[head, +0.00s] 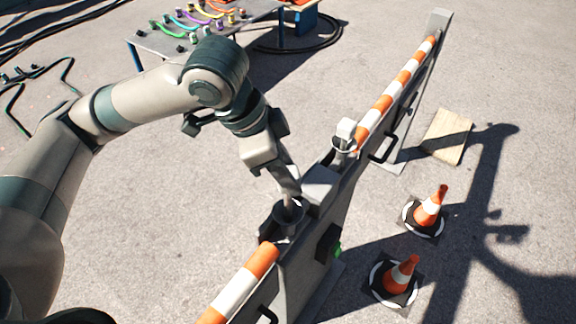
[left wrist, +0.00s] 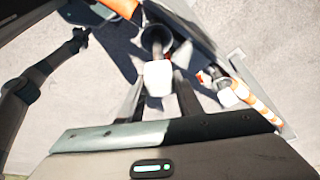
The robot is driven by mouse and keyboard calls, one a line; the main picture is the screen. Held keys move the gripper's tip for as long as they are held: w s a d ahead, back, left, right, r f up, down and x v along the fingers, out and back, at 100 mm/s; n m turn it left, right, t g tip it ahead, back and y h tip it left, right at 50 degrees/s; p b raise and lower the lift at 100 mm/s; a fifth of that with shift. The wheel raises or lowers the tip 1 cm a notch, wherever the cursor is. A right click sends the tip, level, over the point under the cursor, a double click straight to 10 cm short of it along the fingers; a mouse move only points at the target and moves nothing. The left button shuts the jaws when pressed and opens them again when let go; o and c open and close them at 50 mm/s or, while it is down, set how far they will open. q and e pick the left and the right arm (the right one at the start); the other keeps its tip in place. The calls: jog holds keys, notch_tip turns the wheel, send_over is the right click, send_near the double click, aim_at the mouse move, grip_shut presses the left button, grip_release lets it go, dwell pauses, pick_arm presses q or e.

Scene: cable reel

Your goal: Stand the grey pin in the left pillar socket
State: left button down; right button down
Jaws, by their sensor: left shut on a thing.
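My left gripper (head: 290,194) points down over the left pillar socket (head: 287,222), a dark grey cup on the barrier. In the left wrist view, its two dark fingers (left wrist: 159,98) are shut on the pale square head of the grey pin (left wrist: 157,76). The same socket (left wrist: 156,38) shows just beyond the head, with its mouth partly in view. The fingers hide most of the pin in the head view. I cannot tell how deep its lower end is in the socket. My right gripper is not in view.
A second socket (head: 344,148) holds a white-headed pin (head: 346,129). Orange-and-white bars (head: 398,92) run along the barrier. Two traffic cones (head: 430,207) (head: 400,276) and a wooden board (head: 446,136) lie to its right. A table with coloured cables (head: 160,42) stands at the back.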

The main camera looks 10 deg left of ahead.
pick_arm(q)
jog(key=shift+f+b, duration=0.55)
jog(key=shift+f, duration=1.25)
jog(key=c, duration=1.2)
grip_release()
jog(key=shift+f, duration=0.1)
jog(key=b+v, duration=0.1)
jog(key=v, duration=1.6)
jog(key=shift+r+b, duration=0.2)
jog(key=shift+b, duration=0.1)
